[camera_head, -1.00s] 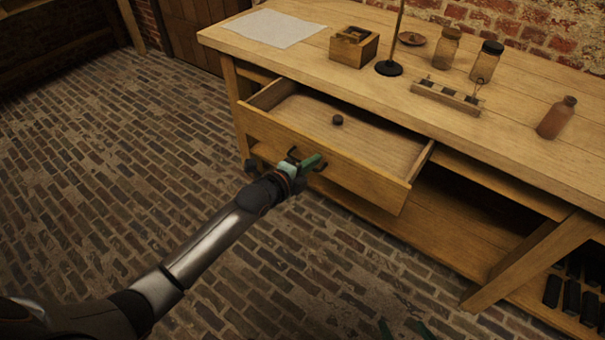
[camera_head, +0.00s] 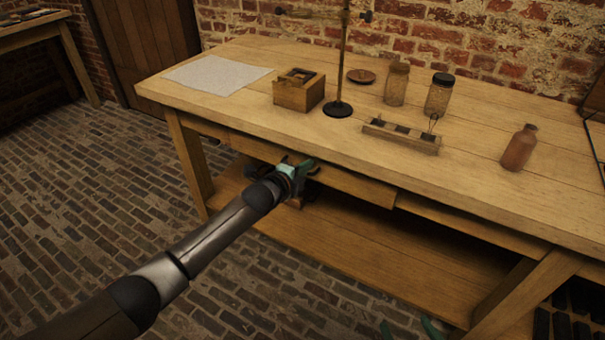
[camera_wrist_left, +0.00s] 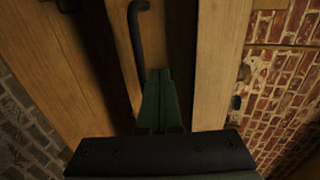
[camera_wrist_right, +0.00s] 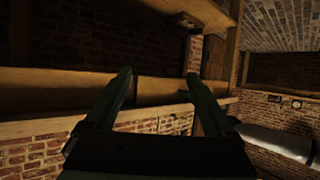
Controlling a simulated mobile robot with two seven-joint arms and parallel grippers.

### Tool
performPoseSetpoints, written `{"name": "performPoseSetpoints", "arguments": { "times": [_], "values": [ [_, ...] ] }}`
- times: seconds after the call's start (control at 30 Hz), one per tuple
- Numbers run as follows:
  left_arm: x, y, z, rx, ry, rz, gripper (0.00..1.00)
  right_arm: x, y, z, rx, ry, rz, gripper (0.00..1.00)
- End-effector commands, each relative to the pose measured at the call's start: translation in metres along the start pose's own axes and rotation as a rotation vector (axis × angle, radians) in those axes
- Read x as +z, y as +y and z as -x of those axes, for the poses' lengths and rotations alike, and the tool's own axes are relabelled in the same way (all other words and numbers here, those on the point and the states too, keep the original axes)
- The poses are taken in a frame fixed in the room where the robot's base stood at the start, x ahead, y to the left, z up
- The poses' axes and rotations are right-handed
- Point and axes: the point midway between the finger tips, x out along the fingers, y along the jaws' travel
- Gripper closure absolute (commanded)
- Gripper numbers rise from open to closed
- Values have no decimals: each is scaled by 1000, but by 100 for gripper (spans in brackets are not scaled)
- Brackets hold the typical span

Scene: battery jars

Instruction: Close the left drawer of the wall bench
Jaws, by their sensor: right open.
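The left drawer (camera_head: 350,186) of the wall bench (camera_head: 450,185) is in under the top, its front flush or nearly so; a small gap cannot be ruled out. Its inside is hidden. My left gripper (camera_head: 306,166) is against or very close to the drawer front, covering part of it. In the left wrist view its green fingers (camera_wrist_left: 160,72) are together with nothing visible between them. A dark bent handle (camera_wrist_left: 139,30) is just beyond the fingertips; contact is unclear. My right gripper (camera_wrist_right: 159,75) is open and empty, low in the head view (camera_head: 408,328), away from the drawer.
On the bench top stand a paper sheet (camera_head: 215,75), a wooden box (camera_head: 299,92), a stand (camera_head: 338,108), two jars (camera_head: 397,85) (camera_head: 438,96), a small rack (camera_head: 400,137) and a brown bottle (camera_head: 518,150). A lower shelf (camera_head: 360,250) lies below. The brick floor at left is clear.

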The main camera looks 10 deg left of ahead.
Motion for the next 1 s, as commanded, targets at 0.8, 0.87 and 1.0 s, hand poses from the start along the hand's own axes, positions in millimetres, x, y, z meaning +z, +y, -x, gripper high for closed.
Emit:
{"name": "performPoseSetpoints", "arguments": {
  "times": [0.8, 0.87, 1.0],
  "values": [
    [0, -8, -3, -8, 1, 2, 100, -10, 2, 0, 2, 25, 6, 11],
    [0, -9, -2, -8, 1, 2, 100, 8, -1, 0, -3, -36, -9, 11],
    [1, -10, 1, -7, 1, 2, 100, 39, -8, 5, -16, -154, -43, 11]
  ]
}}
